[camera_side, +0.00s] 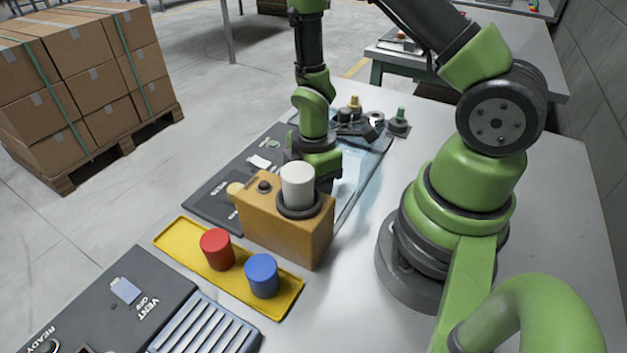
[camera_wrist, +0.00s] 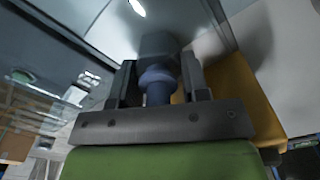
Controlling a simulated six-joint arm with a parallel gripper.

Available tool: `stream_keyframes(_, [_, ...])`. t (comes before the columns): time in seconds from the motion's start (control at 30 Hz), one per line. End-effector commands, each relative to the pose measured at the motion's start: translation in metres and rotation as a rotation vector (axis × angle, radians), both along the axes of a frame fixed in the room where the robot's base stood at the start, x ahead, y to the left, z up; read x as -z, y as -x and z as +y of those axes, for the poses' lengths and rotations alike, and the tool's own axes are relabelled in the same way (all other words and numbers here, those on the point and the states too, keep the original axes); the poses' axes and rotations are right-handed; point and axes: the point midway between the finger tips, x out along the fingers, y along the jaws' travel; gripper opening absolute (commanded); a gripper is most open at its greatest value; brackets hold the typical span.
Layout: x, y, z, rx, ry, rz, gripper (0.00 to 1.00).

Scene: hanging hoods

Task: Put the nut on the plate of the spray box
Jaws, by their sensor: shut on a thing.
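In the side view my gripper (camera_side: 305,172) points down behind the orange box, and its fingertips are largely hidden by that box. In the wrist view my gripper (camera_wrist: 157,90) is shut on a blue-grey, round, knob-like part (camera_wrist: 157,82); I cannot tell whether this is the nut or a handle. A clear bluish hood (camera_side: 352,172) with dark edges stands beside and behind my gripper. The dark panel of the box (camera_side: 205,200) shows left of it. Small grey parts (camera_side: 375,117) lie at the back; I cannot tell surely whether one is the nut. The plate is not clearly visible.
The orange box (camera_side: 285,230) carries a white cylinder (camera_side: 298,180) in a dark ring, close in front of my gripper. A yellow tray (camera_side: 172,236) holds a red cylinder (camera_side: 217,249) and a blue one (camera_side: 262,275). Table is clear at right.

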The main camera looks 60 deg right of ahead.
Motion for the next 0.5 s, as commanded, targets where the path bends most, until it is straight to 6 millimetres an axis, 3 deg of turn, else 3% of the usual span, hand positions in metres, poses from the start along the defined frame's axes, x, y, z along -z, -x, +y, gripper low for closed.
stream_keyframes(0.37, [0.0078,-0.0001,0.0000,0.000,0.000,0.000,0.13])
stream_keyframes(0.4, [0.0082,-0.0001,0.0000,0.000,0.000,0.000,0.45])
stream_keyframes(0.5, [0.0080,-0.0002,0.0000,0.000,0.000,0.000,0.68])
